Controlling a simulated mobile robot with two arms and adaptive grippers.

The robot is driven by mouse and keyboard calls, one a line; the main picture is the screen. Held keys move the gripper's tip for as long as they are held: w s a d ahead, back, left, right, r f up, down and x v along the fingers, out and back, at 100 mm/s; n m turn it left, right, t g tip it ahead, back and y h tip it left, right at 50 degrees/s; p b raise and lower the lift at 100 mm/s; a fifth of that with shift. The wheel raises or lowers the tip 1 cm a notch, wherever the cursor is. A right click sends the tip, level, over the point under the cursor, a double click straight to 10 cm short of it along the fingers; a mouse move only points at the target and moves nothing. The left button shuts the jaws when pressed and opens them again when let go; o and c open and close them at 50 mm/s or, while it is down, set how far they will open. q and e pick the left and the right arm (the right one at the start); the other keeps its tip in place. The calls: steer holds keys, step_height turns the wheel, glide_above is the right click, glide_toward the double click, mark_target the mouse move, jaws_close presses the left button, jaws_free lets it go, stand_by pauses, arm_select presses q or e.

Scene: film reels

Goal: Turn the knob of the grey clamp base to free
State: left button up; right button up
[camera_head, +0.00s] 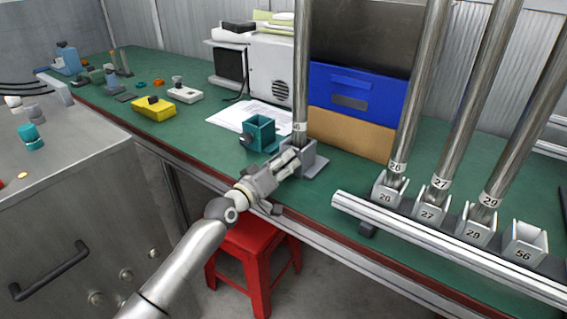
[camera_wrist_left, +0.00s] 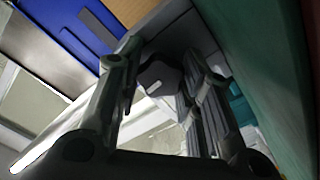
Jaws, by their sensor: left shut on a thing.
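The grey clamp base (camera_head: 318,167) stands on the green bench top near its front edge. A tall metal tube (camera_head: 301,75) stands upright in it. My left gripper (camera_head: 294,160) reaches the base from the front left and hides its near side. The gripper is shut on this knob. Its exact angle setting cannot be read. My right gripper is not in view.
A teal clamp base (camera_head: 260,132) stands just left of the grey one. Numbered holders with tubes (camera_head: 390,190) and a lying tube (camera_head: 440,245) are at right. A red stool (camera_head: 255,250) is below the bench edge.

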arm_select(q)
steer(key=n, duration=0.3)
steer(key=shift+f+n, duration=0.1)
steer(key=shift+n, duration=0.3)
steer(key=shift+n+p, duration=0.35)
steer(key=shift+n, duration=0.05)
steer(key=n, duration=0.2)
steer(key=shift+n+p, duration=0.35)
steer(key=shift+n, duration=0.05)
steer(key=n+p, duration=0.1)
steer(key=n, duration=0.3)
steer(key=shift+n+p, duration=0.6)
steer(key=shift+n, duration=0.7)
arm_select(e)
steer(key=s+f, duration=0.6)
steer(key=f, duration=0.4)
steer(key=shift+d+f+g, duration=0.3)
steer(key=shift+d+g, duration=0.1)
arm_select(q)
steer(key=shift+f, duration=0.1)
steer(key=o, duration=1)
steer(key=shift+o, duration=0.2)
